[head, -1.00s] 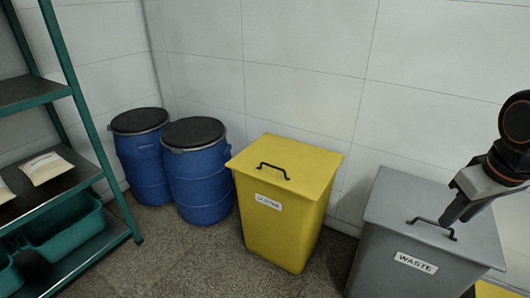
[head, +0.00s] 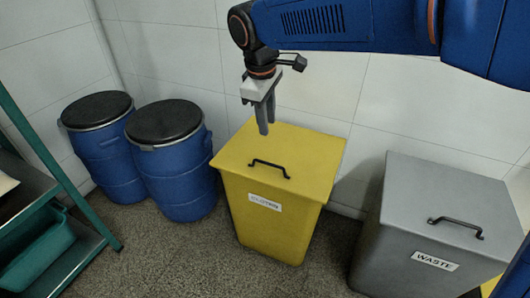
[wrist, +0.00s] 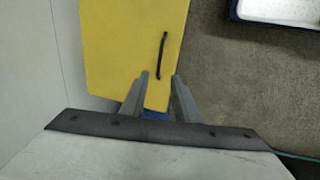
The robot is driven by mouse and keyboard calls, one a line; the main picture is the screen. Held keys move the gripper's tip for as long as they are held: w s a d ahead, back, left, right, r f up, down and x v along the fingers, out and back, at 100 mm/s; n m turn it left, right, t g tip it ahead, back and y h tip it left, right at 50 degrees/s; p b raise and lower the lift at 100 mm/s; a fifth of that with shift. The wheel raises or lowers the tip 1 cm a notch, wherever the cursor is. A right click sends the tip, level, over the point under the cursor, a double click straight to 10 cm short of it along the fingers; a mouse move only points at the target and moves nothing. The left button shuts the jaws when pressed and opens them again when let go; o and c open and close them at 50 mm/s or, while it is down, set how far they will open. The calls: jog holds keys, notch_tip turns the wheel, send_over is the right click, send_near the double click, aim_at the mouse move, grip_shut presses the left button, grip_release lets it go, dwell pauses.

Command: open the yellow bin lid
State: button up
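The yellow bin (head: 270,215) stands on the floor near the wall, with its flat yellow lid (head: 310,150) closed. A thin black bar handle (head: 270,166) sits on the lid near its front edge, above a white label. My gripper (head: 264,130) hangs above the back part of the lid, pointing down, behind the handle in the head view. In the wrist view, the two grey fingers (wrist: 161,76) are apart with nothing gripped. The handle (wrist: 162,55) shows just beyond the fingertips, not touching them.
A grey bin (head: 440,220) labelled WASTE stands to the right. Two blue drums (head: 175,165) with black tops stand to the left. A green shelf rack (head: 60,185) is at the far left. The floor in front of the yellow bin is clear.

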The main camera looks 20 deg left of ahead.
aim_at(271, 164)
jog(key=w+f, duration=0.1)
jog(key=f, duration=0.4)
jog(key=w+f, duration=0.1)
jog(key=f, duration=0.5)
jog(key=w+f, duration=0.1)
jog(key=f, duration=0.5)
jog(key=shift+w+d, duration=0.1)
jog(key=shift+w, duration=0.05)
grip_shut()
